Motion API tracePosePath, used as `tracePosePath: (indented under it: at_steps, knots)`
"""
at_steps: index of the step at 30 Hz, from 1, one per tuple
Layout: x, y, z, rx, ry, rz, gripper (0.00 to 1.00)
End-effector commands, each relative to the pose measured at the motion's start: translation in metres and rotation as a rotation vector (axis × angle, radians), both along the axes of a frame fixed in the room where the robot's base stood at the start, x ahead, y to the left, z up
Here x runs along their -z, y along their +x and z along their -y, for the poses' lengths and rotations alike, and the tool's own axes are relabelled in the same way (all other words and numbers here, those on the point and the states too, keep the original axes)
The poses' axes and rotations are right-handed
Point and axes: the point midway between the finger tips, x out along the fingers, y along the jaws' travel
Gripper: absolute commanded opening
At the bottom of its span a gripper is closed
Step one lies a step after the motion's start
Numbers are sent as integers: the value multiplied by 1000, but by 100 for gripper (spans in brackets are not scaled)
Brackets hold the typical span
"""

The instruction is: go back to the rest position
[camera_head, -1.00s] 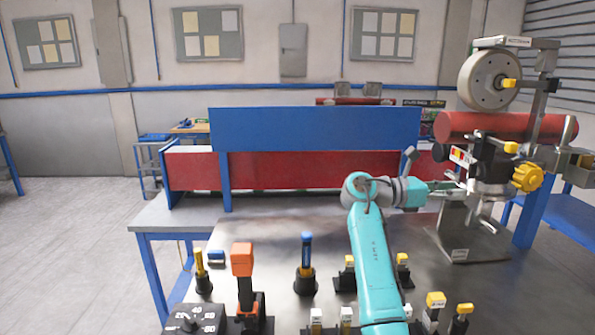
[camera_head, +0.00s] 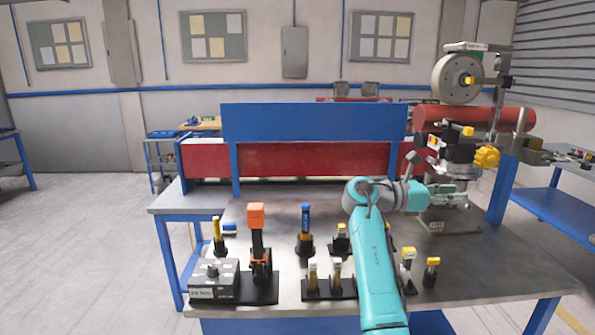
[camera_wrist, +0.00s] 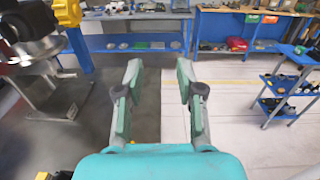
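My turquoise arm (camera_head: 378,260) reaches forward over the metal bench, and its wrist is bent to the right, beside the machine with the red roller (camera_head: 470,119). In the wrist view my gripper (camera_wrist: 160,78) is open, with its two green-grey fingers well apart and nothing between them. In the head view the gripper end is hard to make out against the machine's lower part. The yellow knob (camera_head: 487,157) and the grey wheel (camera_head: 457,78) of the machine are above the gripper. In the wrist view part of the machine (camera_wrist: 30,40) is at the upper left.
The metal bench top (camera_head: 460,275) holds an orange-topped tool (camera_head: 256,230), a blue-topped tool (camera_head: 305,225), a dial box (camera_head: 213,280) and several yellow-tipped pieces in black stands. A blue-and-red barrier (camera_head: 320,125) stands behind. A blue cart (camera_wrist: 288,85) stands right in the wrist view.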

Motion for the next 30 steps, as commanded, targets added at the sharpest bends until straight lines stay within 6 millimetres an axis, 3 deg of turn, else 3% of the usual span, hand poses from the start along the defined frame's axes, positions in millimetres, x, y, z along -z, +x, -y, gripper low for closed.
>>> tracePosePath:
  at_steps: [8, 17, 23, 30]
  knots:
    - [39, 4, 1, -61, 12, 28, 38]
    - [112, 4, 0, -177, 53, 94, 38]
    - [197, -6, -5, -307, 128, 179, 38]
    - [305, -38, -19, -464, 281, 322, 38]
